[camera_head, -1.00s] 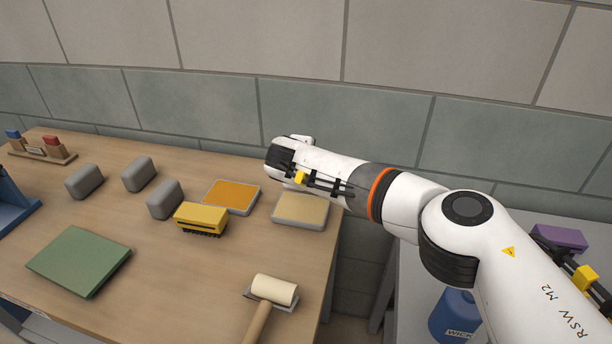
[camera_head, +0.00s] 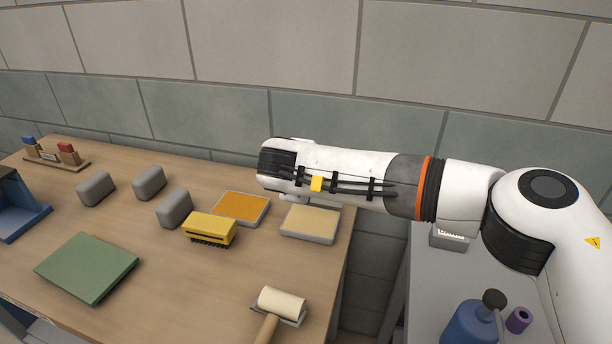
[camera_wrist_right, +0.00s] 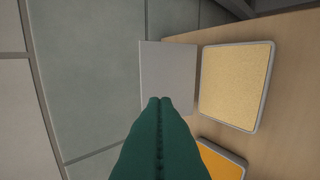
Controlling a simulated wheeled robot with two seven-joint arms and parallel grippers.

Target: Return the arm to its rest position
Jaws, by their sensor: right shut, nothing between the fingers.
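My right arm (camera_head: 340,178) comes in from the right in the head view and reaches across the wooden table's back right corner. Its wrist end is over the area behind the orange and tan pads. My right gripper is hidden behind the arm in that view. In the right wrist view the teal fingers of the right gripper (camera_wrist_right: 161,101) are together with nothing between them. They overlap the near edge of a plain grey panel (camera_wrist_right: 168,70), with the tan pad (camera_wrist_right: 236,85) to the right. My left gripper is in neither view.
On the wooden table (camera_head: 185,290) are an orange pad (camera_head: 240,207), tan pad (camera_head: 309,223), yellow brush (camera_head: 210,228), several grey blocks (camera_head: 149,182), a green slab (camera_head: 87,267) and a roller (camera_head: 281,303). A blue bottle (camera_head: 468,325) stands on the grey surface at right.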

